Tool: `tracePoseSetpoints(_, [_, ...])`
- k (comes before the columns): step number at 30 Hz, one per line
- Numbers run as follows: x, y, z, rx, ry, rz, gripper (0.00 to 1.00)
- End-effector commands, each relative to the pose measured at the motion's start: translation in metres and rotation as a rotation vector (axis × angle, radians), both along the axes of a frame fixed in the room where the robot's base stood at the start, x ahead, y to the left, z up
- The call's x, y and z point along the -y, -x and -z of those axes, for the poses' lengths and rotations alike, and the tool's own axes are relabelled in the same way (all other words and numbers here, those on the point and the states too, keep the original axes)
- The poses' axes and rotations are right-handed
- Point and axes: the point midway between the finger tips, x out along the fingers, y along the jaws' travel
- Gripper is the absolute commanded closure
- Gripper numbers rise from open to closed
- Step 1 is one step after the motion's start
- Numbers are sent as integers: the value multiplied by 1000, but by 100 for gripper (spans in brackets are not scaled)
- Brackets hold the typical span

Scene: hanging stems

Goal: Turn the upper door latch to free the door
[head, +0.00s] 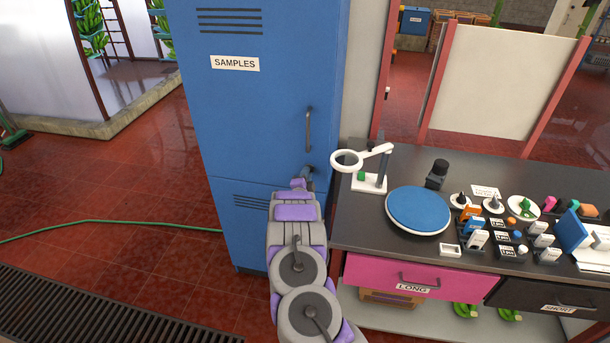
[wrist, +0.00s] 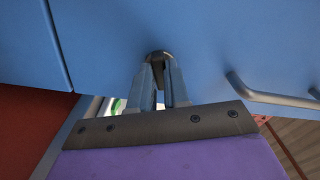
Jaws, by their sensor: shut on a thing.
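The blue cabinet's upper door (head: 265,110) looks closed and carries a "SAMPLES" label. Its small dark latch (wrist: 158,54) sits low on the door, below the bar handle (head: 309,130). My gripper (head: 308,174) is at the latch, and my arm hides most of it in the head view. In the wrist view my gripper (wrist: 160,75) has its two grey fingers shut on the latch, one on each side. The latch's exact angle is hard to tell. The bar handle (wrist: 270,96) lies to the right there, apart from my fingers.
A dark workbench (head: 350,220) stands close on the right, with a white ring magnifier (head: 348,161), a blue round pad (head: 418,210) and several small items. A pink drawer (head: 420,277) is below. Red tiled floor (head: 130,200) is open to the left, crossed by a green hose (head: 130,222).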

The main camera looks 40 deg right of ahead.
Motion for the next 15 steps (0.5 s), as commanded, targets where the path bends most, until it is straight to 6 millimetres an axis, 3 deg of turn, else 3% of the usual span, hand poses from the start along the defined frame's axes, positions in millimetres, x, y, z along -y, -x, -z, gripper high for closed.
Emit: tracePoseSetpoints(15, [6, 4, -4, -370, 317, 12, 100])
